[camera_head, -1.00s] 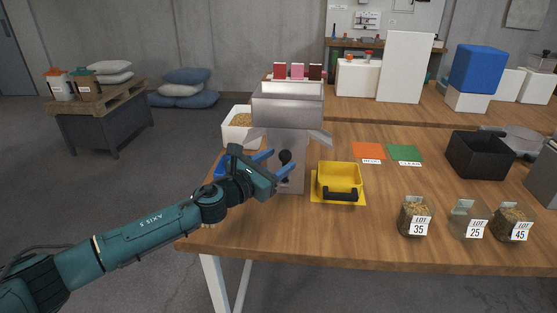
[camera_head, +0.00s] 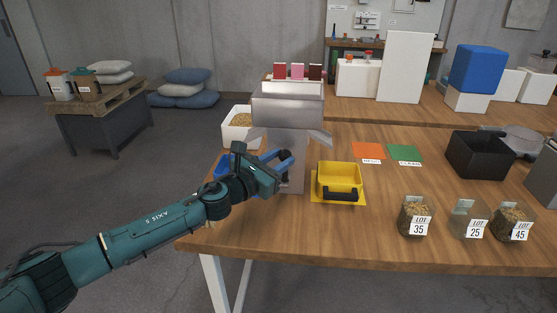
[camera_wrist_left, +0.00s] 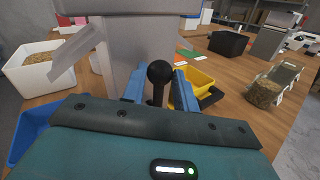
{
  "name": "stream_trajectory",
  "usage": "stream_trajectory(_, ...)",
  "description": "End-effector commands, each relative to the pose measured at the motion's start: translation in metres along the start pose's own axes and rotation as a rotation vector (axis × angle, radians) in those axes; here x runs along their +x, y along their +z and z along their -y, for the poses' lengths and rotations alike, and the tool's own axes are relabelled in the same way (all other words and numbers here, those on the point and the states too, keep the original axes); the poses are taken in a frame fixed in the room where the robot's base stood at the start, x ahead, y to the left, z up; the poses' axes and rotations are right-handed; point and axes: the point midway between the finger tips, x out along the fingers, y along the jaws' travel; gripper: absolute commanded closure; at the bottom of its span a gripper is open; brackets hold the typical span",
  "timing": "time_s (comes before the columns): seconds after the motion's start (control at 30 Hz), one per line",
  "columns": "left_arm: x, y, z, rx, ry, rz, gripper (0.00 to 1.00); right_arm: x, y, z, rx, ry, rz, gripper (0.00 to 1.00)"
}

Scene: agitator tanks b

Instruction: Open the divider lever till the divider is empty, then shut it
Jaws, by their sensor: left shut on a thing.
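The grey metal divider (camera_head: 288,110) stands on the wooden table with its open hopper on top and a chute on each side. Its lever, with a black ball knob, shows in the left wrist view (camera_wrist_left: 159,72). My left gripper (camera_head: 284,158) is shut on the lever, with a blue finger on either side of it. In the left wrist view the fingers (camera_wrist_left: 158,88) flank the stem and the knob sticks up between them. The inside of the hopper cannot be seen well enough to tell what it holds. My right gripper is not in view.
A yellow bin (camera_head: 340,178) stands right of the divider and a white bin of grain (camera_head: 240,127) behind left. A blue bin (camera_wrist_left: 34,130) sits at left. Lot jars (camera_head: 415,215), orange and green mats (camera_head: 404,153) and a black bin (camera_head: 478,154) lie right.

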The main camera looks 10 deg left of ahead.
Motion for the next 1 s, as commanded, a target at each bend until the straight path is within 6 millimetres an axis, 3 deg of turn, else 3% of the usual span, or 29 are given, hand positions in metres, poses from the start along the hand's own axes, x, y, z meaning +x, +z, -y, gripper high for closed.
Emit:
stream_trajectory(0.27,0.000,-0.001,0.000,0.000,0.000,0.000,1.00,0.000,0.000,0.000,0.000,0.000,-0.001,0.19)
stream_trajectory(0.6,-0.008,-0.013,0.009,0.065,0.013,0.099,1.00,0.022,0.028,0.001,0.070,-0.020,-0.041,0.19)
stream_trajectory(1.0,-0.020,-0.018,0.018,0.168,0.039,0.251,1.00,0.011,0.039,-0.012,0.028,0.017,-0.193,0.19)
